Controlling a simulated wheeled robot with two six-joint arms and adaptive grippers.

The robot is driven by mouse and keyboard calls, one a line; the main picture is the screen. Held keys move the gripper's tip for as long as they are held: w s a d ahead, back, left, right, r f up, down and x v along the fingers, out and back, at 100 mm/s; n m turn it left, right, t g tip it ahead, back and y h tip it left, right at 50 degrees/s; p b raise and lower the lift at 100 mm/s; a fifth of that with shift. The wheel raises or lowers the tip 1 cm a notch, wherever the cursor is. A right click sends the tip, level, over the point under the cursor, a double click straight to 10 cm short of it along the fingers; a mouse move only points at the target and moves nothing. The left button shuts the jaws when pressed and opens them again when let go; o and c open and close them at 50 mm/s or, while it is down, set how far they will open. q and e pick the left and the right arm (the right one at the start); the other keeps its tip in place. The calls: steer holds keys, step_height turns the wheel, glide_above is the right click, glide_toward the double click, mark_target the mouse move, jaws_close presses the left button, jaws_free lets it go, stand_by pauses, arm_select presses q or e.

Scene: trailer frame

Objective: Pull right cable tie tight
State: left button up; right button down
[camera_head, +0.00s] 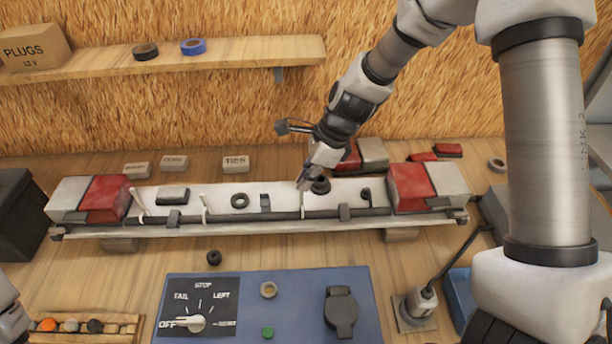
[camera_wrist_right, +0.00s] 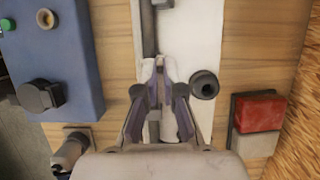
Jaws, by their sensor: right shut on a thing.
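The trailer frame's white board (camera_head: 275,192) lies across the bench with a dark cable (camera_head: 250,216) along its front. White cable ties stand around the cable: the left tie (camera_head: 138,200), the middle tie (camera_head: 205,206) and the right tie (camera_head: 303,211). My right gripper (camera_head: 303,182) is above the right tie, shut on its upper end. In the right wrist view my right gripper (camera_wrist_right: 160,70) points at the board beside the cable; the tie is mostly hidden between its fingers. My left gripper is out of view.
Red-and-white lamps (camera_head: 104,197) (camera_head: 412,187) sit at both board ends. A round black grommet (camera_head: 320,186) is close beside my right gripper. A shelf (camera_head: 240,52) is behind.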

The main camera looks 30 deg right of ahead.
steer(key=shift+r, duration=0.15)
steer(key=c, duration=1.3)
jaws_free()
steer(key=shift+o, duration=0.2)
steer(key=shift+r, duration=0.1)
steer(key=v, duration=1.1)
steer(key=shift+r, duration=0.35)
steer(key=shift+d, duration=0.1)
steer(key=shift+s, duration=0.1)
